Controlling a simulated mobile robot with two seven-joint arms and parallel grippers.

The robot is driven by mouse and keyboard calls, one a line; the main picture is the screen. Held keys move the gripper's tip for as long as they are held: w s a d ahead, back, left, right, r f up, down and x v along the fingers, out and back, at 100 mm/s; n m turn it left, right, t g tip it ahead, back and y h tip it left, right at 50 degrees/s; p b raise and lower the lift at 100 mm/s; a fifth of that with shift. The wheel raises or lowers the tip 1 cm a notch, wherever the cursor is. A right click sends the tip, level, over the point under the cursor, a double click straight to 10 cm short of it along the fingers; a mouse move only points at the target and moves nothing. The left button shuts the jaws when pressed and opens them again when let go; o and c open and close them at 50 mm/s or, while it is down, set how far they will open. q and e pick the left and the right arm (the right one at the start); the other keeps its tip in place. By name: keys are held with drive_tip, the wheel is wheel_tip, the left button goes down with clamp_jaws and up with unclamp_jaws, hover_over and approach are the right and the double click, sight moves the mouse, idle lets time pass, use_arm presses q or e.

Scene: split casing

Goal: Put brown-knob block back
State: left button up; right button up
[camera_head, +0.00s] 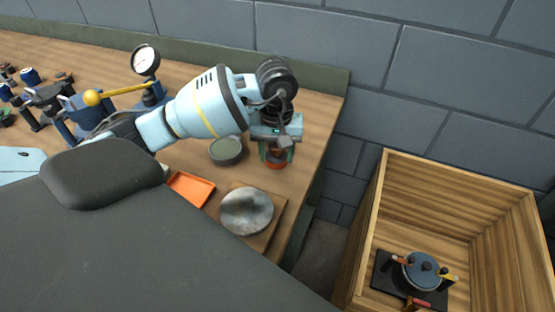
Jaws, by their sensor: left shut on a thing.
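My left gripper (276,148) points down at the right end of the wooden bench. Its fingers are shut on a small reddish-brown thing (276,161), low over or touching the bench top; I cannot tell which. The fingers hide much of it, so I cannot make out a knob or whether it is the brown-knob block. My right gripper is not in view.
A dark round dish (226,150), an orange tray (190,188) and a grey metal disc (246,211) on a board lie nearby. A wooden crate (455,185) at right holds a dark lidded pot (424,270). A dial gauge (146,60) stands farther left.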

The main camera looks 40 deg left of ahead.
sight(278, 161)
use_arm(q)
drive_tip(key=shift+w+f, duration=0.2)
drive_tip(key=shift+w, duration=0.05)
drive_tip(key=shift+f, duration=1.65)
drive_tip(key=o, duration=1)
drive_tip(key=shift+o, duration=0.2)
wheel_tip(278, 161, up, 12)
drive_tip(key=shift+r, duration=0.15)
